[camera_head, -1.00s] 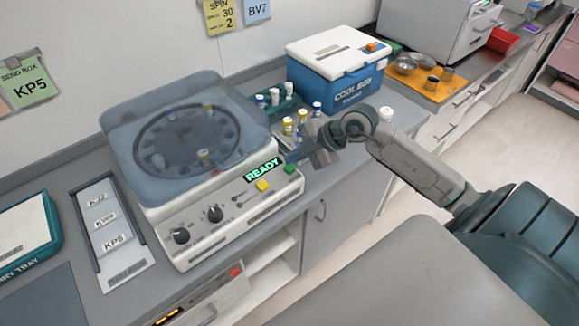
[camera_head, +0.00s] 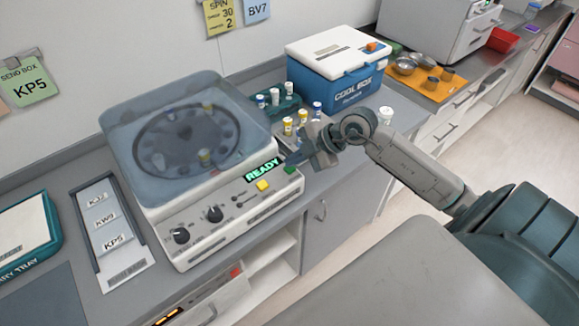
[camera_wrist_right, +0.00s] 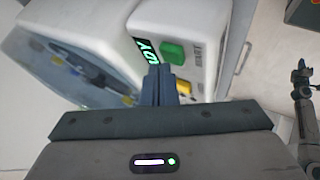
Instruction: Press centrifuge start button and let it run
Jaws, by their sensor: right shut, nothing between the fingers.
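The centrifuge (camera_head: 200,215) stands on the counter with its clear lid down; a few capped tubes show inside. Its display (camera_head: 263,169) reads READY. A green button (camera_head: 290,169) sits at the panel's right end, with a yellow button (camera_head: 262,185) to its left. In the right wrist view the green button (camera_wrist_right: 173,53) is beside a START label. My right gripper (camera_head: 291,158) is shut and empty, its tips close to the green button. In the wrist view its fingertips (camera_wrist_right: 160,70) are just below the button; I cannot tell whether they touch.
A rack of tubes (camera_head: 275,103) and loose capped tubes stand behind the gripper, near a blue cool box (camera_head: 335,85). A label holder (camera_head: 108,235) lies left of the centrifuge. Wall notes (camera_head: 222,14) hang above. The floor at right is clear.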

